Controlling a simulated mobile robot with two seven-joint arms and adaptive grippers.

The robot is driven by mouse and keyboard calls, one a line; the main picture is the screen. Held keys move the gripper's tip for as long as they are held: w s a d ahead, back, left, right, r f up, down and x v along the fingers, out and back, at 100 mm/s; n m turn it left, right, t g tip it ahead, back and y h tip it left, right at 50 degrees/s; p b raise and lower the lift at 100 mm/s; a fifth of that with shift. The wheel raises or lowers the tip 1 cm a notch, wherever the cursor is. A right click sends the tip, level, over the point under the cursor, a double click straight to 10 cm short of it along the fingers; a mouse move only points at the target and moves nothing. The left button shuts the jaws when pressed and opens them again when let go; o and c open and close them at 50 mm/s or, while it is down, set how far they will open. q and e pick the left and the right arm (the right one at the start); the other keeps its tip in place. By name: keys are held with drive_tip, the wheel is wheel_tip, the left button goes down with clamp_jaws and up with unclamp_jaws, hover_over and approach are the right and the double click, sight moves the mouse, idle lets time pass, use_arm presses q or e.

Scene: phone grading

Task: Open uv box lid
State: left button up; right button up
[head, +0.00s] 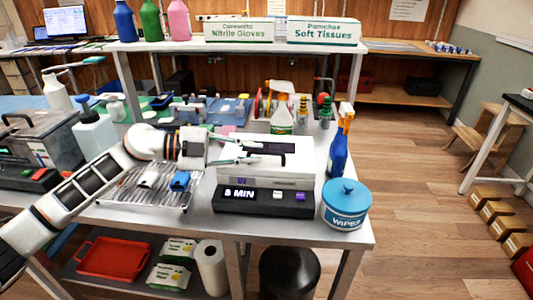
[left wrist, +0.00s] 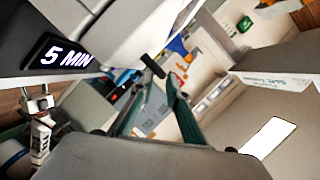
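The UV box (head: 290,180) is a white box with a black front base, standing near the front edge of the metal table. Its display (head: 239,193) reads 5 MIN and also shows in the left wrist view (left wrist: 66,57). Its white lid (head: 298,147) looks down, with a dark handle-like bar on top, partly hidden by my gripper. My left gripper (head: 268,151) reaches in from the left over the lid, fingers apart. In the left wrist view its fingers (left wrist: 160,88) are spread, with a small dark bar near the tips; I cannot tell whether they touch it. My right gripper is not in view.
A blue wipes tub (head: 345,207) and a blue spray bottle with an orange trigger (head: 339,150) stand right of the box. A tray of tools (head: 150,190) lies to its left. A shelf (head: 170,45) spans the back.

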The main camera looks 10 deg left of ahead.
sight(260, 153)
use_arm(q)
drive_tip(key=shift+x, duration=2.1)
clamp_jaws()
